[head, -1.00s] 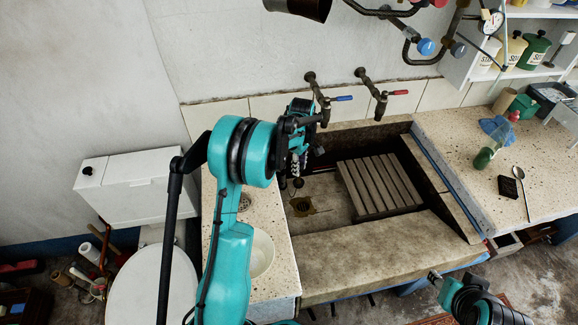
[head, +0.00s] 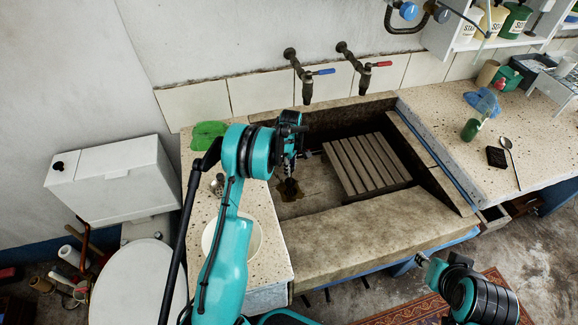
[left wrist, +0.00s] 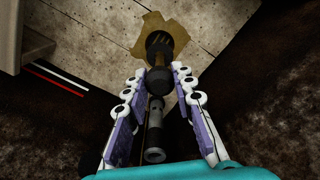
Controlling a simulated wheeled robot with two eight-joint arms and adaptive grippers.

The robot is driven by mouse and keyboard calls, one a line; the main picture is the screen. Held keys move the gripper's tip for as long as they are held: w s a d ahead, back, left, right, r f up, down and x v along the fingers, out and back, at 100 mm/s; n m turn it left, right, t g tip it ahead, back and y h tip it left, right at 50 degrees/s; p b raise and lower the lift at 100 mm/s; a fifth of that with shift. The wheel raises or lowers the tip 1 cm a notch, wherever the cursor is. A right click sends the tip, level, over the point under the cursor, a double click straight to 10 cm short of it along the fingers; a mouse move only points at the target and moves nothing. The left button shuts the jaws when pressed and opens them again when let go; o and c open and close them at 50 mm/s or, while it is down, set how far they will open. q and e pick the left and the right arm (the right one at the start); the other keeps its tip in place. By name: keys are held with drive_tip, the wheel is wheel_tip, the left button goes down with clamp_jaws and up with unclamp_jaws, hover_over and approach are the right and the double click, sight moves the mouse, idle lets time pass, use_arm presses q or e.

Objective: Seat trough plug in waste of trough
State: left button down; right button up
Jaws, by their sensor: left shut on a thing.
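My left gripper (head: 289,158) reaches down into the stone trough (head: 345,232), above the waste (head: 288,189) at its left end. In the left wrist view its fingers (left wrist: 157,79) are shut on the dark, round trough plug (left wrist: 158,78). The waste (left wrist: 158,42) shows just beyond the plug as a dark ring with a ragged brownish patch around it. The plug looks apart from the waste, but the gap between them is hard to judge. In the head view the arm mostly hides the plug. My right gripper (head: 424,264) is in front of the trough, its fingers unclear.
A slatted wooden rack (head: 368,165) fills the trough's right part. Two taps, blue-handled (head: 306,80) and red-handled (head: 364,75), overhang the back. A white bowl (head: 250,240) and a green cloth (head: 208,134) lie on the left counter. The right counter holds a spoon (head: 512,160).

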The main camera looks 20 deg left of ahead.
sight(290, 181)
use_arm(q)
drive_tip(key=shift+f+b, duration=0.75)
drive_tip(key=shift+f, duration=1.7)
drive_tip(key=shift+f, duration=0.9)
drive_tip(key=shift+c, duration=2)
unclamp_jaws()
drive_tip(key=shift+r+p, duration=2.45)
drive_tip(key=shift+r, duration=2.55)
drive_tip(key=shift+r, duration=0.1)
